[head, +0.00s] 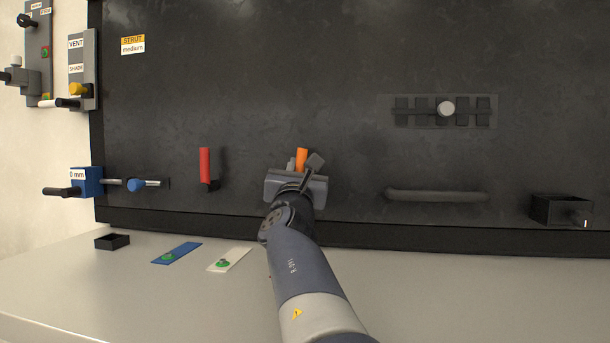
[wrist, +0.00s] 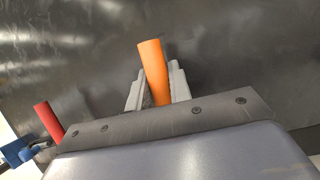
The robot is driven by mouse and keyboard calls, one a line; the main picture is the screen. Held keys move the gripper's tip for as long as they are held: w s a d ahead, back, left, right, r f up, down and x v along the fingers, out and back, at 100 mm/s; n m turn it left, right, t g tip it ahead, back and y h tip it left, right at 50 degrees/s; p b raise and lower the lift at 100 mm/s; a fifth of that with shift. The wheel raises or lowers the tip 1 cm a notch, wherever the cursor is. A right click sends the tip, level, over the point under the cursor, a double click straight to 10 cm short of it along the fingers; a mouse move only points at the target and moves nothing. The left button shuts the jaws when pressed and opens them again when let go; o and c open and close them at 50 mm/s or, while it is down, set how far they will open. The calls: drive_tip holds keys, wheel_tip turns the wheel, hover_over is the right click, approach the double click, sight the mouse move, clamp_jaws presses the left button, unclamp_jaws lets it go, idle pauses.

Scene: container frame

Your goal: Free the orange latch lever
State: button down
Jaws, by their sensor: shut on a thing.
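The lever's lower end and mount are hidden behind my gripper.
A red lever (head: 205,166) is on the panel to the left. A grey horizontal handle (head: 438,196) and a black box (head: 560,209) are to the right. Blue (head: 177,253) and white (head: 229,259) plates lie on the bench. The panel above the orange lever is clear.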

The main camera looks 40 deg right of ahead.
drive_tip(key=shift+w+a+n+t+y, duration=0.15)
drive_tip(key=shift+n+y, duration=0.2)
drive_tip(key=shift+n, duration=0.3)
drive_tip(key=shift+w+a+n+t+y, duration=0.15)
drive_tip(key=shift+n+y, duration=0.2)
drive_tip(key=shift+n, duration=0.3)
drive_tip(key=c, duration=1.3)
unclamp_jaws()
drive_tip(key=b+v, duration=0.2)
drive_tip(key=v, duration=0.8)
drive_tip(key=shift+s+f, duration=0.2)
drive_tip(key=shift+s, duration=0.1)
drive_tip(key=shift+a, duration=0.15)
drive_tip(key=p+x, duration=0.1)
drive_tip(key=x, duration=1)
drive_tip(key=shift+p, duration=0.4)
drive_tip(key=shift+s+a, duration=0.1)
drive_tip(key=shift+s, duration=0.05)
